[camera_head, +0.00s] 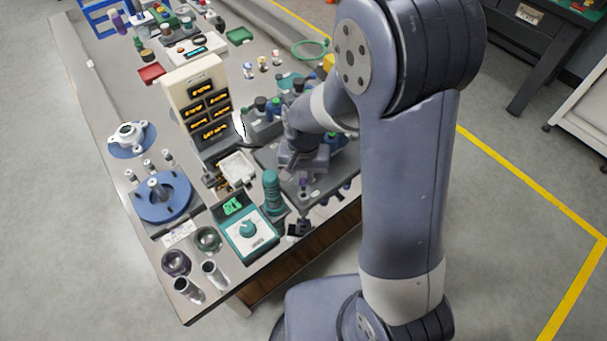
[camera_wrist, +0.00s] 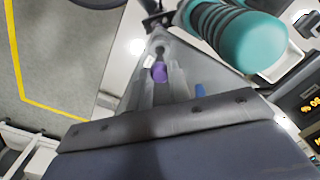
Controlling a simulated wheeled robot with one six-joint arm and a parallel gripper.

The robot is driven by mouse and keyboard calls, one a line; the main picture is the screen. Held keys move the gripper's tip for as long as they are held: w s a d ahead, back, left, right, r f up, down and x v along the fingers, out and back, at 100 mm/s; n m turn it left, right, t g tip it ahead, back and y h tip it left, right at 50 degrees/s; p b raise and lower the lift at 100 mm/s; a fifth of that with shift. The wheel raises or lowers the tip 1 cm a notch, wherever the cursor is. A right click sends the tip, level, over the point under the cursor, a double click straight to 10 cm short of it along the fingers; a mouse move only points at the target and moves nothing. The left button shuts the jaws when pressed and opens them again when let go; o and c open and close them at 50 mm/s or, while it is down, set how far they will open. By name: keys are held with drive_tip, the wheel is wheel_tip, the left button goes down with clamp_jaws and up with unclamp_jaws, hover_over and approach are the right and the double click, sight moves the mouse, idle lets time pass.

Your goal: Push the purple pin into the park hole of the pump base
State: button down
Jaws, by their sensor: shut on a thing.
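The purple pin (camera_wrist: 159,72) sits between my gripper's fingertips (camera_wrist: 160,80) in the wrist view. My gripper is shut on it. In the head view my gripper (camera_head: 303,176) points down over a dark grey base (camera_head: 265,157), which looks like the pump base, with a bit of purple at the fingertips. Beyond the pin in the wrist view is a small light round part; I cannot tell whether the pin touches it. The park hole cannot be made out, and the pin's lower end is hidden.
A ribbed teal cylinder (camera_head: 271,193) stands close left of my gripper, and shows large in the wrist view (camera_wrist: 245,40). A teal-and-white dial box (camera_head: 247,234), a display tower (camera_head: 195,100) and a blue round flange (camera_head: 163,205) stand further left. The table's front edge is near.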

sight(304, 190)
drive_tip(key=shift+f, duration=0.1)
drive_tip(key=shift+f+b, duration=0.95)
drive_tip(key=shift+f, duration=0.1)
drive_tip(key=shift+f+b, duration=0.6)
drive_tip(key=shift+f, duration=0.1)
drive_tip(key=shift+f+b, duration=0.8)
drive_tip(key=shift+f, duration=0.15)
idle(0.7)
drive_tip(key=c, duration=1.2)
unclamp_jaws()
drive_tip(key=shift+c, duration=0.2)
